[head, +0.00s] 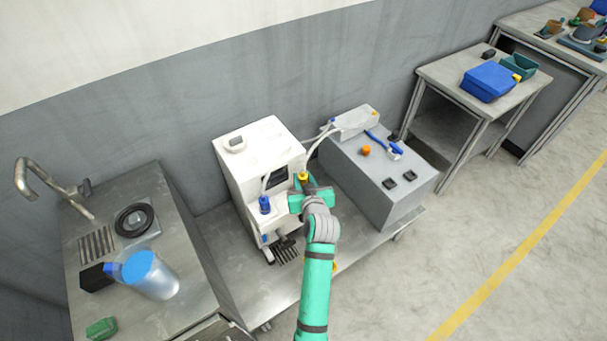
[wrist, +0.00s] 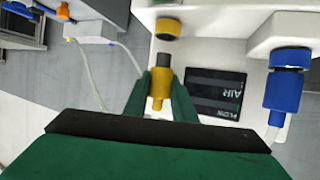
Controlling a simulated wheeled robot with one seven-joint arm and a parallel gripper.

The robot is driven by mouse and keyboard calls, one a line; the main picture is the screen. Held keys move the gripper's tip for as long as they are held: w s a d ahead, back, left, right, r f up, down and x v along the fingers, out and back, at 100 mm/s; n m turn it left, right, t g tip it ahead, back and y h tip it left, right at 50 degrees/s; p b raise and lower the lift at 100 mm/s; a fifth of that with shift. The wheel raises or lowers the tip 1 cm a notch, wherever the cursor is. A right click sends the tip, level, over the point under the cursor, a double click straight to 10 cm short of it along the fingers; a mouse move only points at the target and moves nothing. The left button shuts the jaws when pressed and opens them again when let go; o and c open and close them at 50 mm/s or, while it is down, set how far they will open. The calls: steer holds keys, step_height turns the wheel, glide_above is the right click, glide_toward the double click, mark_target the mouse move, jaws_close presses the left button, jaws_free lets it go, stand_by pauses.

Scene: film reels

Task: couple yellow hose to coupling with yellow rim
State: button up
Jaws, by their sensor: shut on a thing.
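My green gripper (wrist: 159,83) is shut on the yellow hose's end fitting (wrist: 158,92), which has a grey collar on its tip. The coupling with the yellow rim (wrist: 168,28) is on the white machine, above the fitting in the wrist view. A gap shows between the fitting's tip and that coupling. In the head view my gripper (head: 305,190) is in front of the white machine (head: 258,155), and the yellow fitting (head: 303,176) shows just above it. I cannot make out the yellow-rimmed coupling in the head view.
A blue fitting (wrist: 284,90) is on the neighbouring coupling at the right. A dark display panel (wrist: 215,93) lies between them. Pale hoses run to a white box (head: 354,122) on a grey cabinet (head: 375,175). A steel sink counter (head: 180,235) stands at the left.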

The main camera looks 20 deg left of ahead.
steer(key=shift+d+f, duration=0.15)
steer(key=shift+f, duration=0.65)
steer(key=shift+s+a+f, duration=0.2)
steer(key=shift+f, duration=0.25)
steer(key=shift+w+d, duration=0.1)
steer(key=shift+d, duration=0.1)
steer(key=shift+s+a, duration=0.2)
steer(key=shift+a, duration=0.1)
steer(key=shift+d+r, duration=0.1)
steer(key=shift+r, duration=0.7)
stand_by(0.4)
steer(key=shift+w+d, duration=0.15)
steer(key=shift+w, duration=0.05)
stand_by(0.5)
